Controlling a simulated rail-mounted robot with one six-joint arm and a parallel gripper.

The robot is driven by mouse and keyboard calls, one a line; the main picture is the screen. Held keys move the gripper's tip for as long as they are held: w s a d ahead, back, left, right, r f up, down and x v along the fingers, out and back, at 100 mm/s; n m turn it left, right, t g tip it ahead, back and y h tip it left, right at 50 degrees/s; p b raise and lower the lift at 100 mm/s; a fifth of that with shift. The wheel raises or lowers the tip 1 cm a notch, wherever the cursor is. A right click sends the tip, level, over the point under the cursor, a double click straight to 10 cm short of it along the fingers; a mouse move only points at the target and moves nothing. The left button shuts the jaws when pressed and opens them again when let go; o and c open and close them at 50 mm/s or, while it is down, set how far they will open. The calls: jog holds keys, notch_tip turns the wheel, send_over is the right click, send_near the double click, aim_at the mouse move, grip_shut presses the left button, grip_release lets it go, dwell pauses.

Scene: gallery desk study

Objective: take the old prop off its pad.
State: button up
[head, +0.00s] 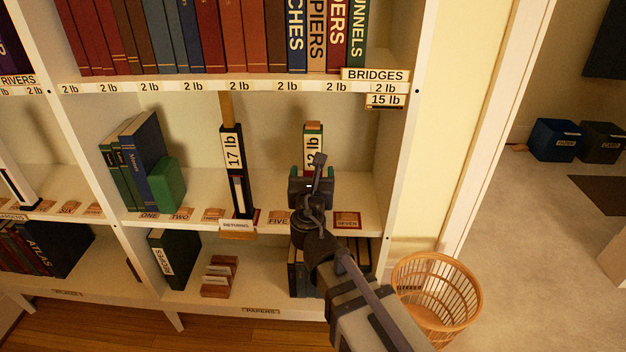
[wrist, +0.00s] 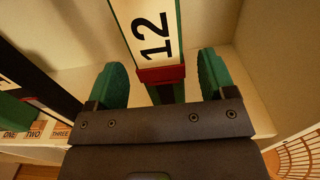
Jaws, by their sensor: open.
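A green prop with a white "12 lb" label (head: 312,148) stands upright on the middle shelf, with a gap above its top. In the wrist view, the "12" label (wrist: 150,30) has a red band under it and a narrower stem below. My gripper (wrist: 162,82) is open, with one green-padded finger on each side of the stem and gaps showing. In the head view, my gripper (head: 313,172) hides the prop's lower part and its foot. A black "17 lb" prop (head: 232,150) stands upright to the left, with a wooden piece above it reaching the upper shelf.
The upper shelf edge (head: 190,86) carries several "2 lb" labels under a row of books. A green block (head: 167,184) and books stand at the left. A red-bordered card (head: 347,220) lies right of my gripper. A wicker basket (head: 437,290) stands on the floor.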

jog(key=w, duration=0.5)
jog(key=shift+s+d, duration=0.1)
jog(key=shift+s, duration=0.05)
jog(key=c, duration=1.3)
jog(key=shift+r, duration=0.1)
